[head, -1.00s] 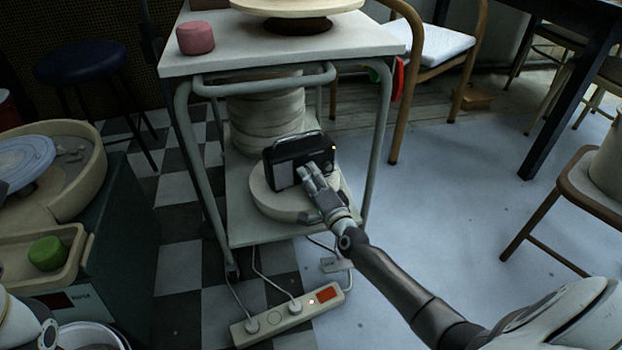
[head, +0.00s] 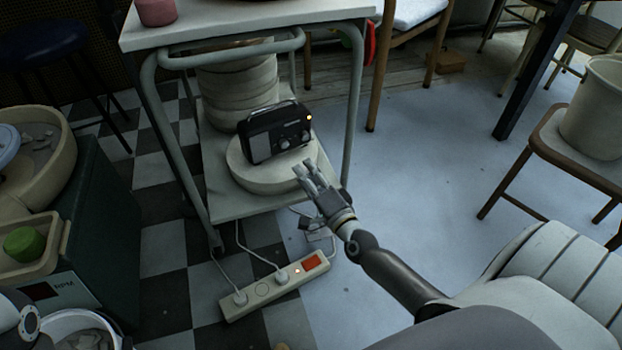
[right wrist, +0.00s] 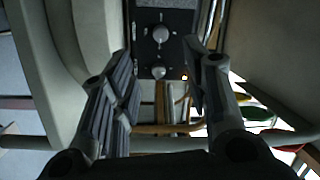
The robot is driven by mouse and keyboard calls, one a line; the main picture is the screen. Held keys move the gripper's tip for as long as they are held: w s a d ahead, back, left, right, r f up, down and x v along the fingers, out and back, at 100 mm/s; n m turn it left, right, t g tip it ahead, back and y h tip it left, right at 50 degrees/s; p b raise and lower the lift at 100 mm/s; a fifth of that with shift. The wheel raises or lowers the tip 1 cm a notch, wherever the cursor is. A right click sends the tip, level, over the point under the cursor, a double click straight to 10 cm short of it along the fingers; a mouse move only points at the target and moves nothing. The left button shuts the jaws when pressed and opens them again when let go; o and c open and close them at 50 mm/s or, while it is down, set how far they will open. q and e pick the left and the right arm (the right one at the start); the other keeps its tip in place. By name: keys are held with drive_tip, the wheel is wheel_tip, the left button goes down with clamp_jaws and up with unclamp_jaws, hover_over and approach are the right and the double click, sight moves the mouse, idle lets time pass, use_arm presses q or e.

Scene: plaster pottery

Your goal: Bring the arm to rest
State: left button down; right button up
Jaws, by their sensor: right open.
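My right gripper (head: 308,172) is open and empty, just in front of the round plaster slab (head: 245,178) on the cart's lower shelf. Its two fingers also show apart in the right wrist view (right wrist: 163,75). A black radio (head: 276,132) with knobs and a lit orange lamp stands on the slab, apart from the gripper. The radio's knobbed face (right wrist: 160,40) shows beyond the fingers in the right wrist view. My left gripper is not in view.
The cart (head: 240,32) has a leg close to the right gripper. A power strip (head: 275,287) with cables lies on the floor below. A chair (head: 560,150) with a bucket (head: 597,108) stands at right. The blue-grey floor (head: 420,160) between is clear.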

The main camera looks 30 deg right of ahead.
drive_tip(key=shift+s, duration=0.65)
